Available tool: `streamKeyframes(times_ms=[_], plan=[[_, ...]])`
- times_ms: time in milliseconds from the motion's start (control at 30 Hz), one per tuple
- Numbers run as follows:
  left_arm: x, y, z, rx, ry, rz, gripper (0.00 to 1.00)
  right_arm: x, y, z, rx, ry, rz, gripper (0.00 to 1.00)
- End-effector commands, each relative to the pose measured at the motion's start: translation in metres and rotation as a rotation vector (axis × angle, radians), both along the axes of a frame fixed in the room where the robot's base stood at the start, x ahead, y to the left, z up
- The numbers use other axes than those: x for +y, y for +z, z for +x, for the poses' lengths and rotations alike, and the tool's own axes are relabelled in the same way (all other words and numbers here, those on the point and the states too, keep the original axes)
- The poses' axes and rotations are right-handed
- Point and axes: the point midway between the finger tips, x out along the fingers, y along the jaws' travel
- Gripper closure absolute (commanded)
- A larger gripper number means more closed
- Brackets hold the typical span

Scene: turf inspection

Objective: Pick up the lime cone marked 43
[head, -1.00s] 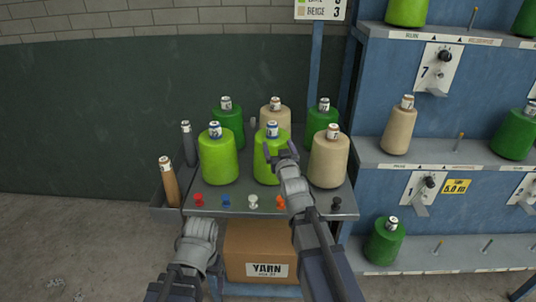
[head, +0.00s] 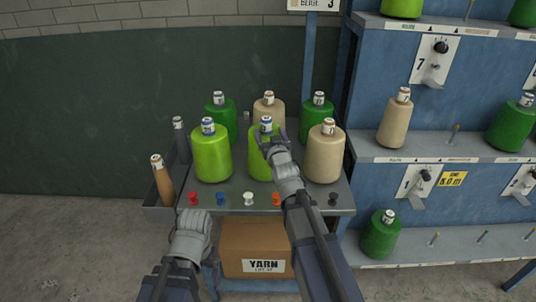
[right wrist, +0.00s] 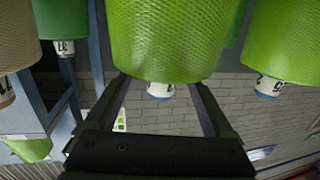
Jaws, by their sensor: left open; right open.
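Two lime cones stand in the front row of the grey shelf top, a left one (head: 211,158) and a middle one (head: 256,165). My right gripper (head: 272,138) is open at the middle lime cone and partly covers it. In the right wrist view, which shows things upside down, this lime cone (right wrist: 170,40) is between the two open fingers, with its white tip low between them. The other lime cone (right wrist: 275,45) is at the right there. The tip numbers are too small to read surely. My left gripper (head: 192,222) is low in front of the shelf, its fingers mostly hidden.
A beige cone (head: 324,157) stands close right of the middle lime cone. Dark green cones (head: 318,117) and another beige cone stand behind. Coloured pegs line the front edge. A blue rack (head: 390,60) with more cones is at the right. A yarn box (head: 253,240) is below.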

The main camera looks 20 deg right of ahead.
Motion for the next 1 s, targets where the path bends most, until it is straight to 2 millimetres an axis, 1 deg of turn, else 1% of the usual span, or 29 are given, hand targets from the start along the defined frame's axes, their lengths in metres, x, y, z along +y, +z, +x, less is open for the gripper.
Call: streamKeyframes(times_ms=[33, 167, 267, 467, 600, 833, 867, 1000], plan=[[0.000, 0.000, 0.000, 0.000, 0.000, 0.000, 0.09, -0.001, 0.000, 0.006, 0.000, 0.000, 0.000, 0.13], [0.000, 0.000, 0.000, 0.000, 0.000, 0.000, 0.09, -0.001, 0.000, 0.007, 0.000, 0.000, 0.000, 0.13], [0.000, 0.003, 0.000, 0.000, 0.000, 0.000, 0.09, -0.001, 0.002, 0.012, 0.000, 0.000, 0.000, 0.13], [0.000, 0.011, 0.000, 0.000, 0.000, 0.000, 0.09, -0.003, 0.011, 0.039, 0.000, 0.000, -0.001, 0.13], [0.000, 0.008, 0.000, 0.000, 0.000, 0.000, 0.09, -0.004, 0.008, 0.057, 0.000, 0.000, 0.000, 0.13], [0.000, 0.008, 0.000, 0.000, 0.000, 0.000, 0.09, -0.004, 0.008, 0.058, 0.000, 0.000, 0.000, 0.13], [0.000, 0.008, 0.000, 0.000, 0.000, 0.000, 0.09, -0.004, 0.008, 0.058, 0.000, 0.000, 0.000, 0.14], [0.000, 0.008, 0.000, 0.000, 0.000, 0.000, 0.09, -0.004, 0.008, 0.058, 0.000, -0.001, 0.000, 0.30]])
